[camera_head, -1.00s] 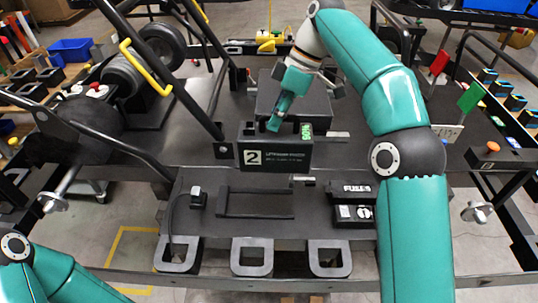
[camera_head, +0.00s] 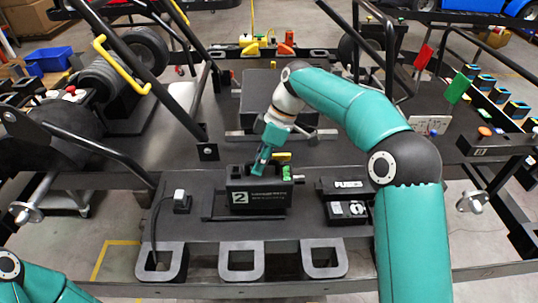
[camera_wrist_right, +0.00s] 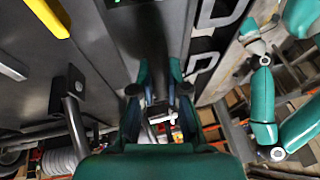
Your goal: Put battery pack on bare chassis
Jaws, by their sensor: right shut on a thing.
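The battery pack (camera_head: 258,198) is a black box with a white "2" label and a green patch at its right end. My right gripper (camera_head: 261,168) comes down on it from above and is shut on its top. The pack is upright, over the rectangular bracket on the bare chassis (camera_head: 175,225). The bracket is mostly hidden behind it, and I cannot tell whether the pack touches down. In the right wrist view my gripper (camera_wrist_right: 160,92) points at the dark pack. My left arm shows at the lower left, but its gripper is out of view.
A black fuse box (camera_head: 345,187) stands close to the right of the pack. A plug with a cable (camera_head: 181,200) is to its left. Loop-shaped cutouts (camera_head: 241,260) line the front edge. Slanted black frame tubes rise on the left; red and green flags (camera_head: 457,88) stand right.

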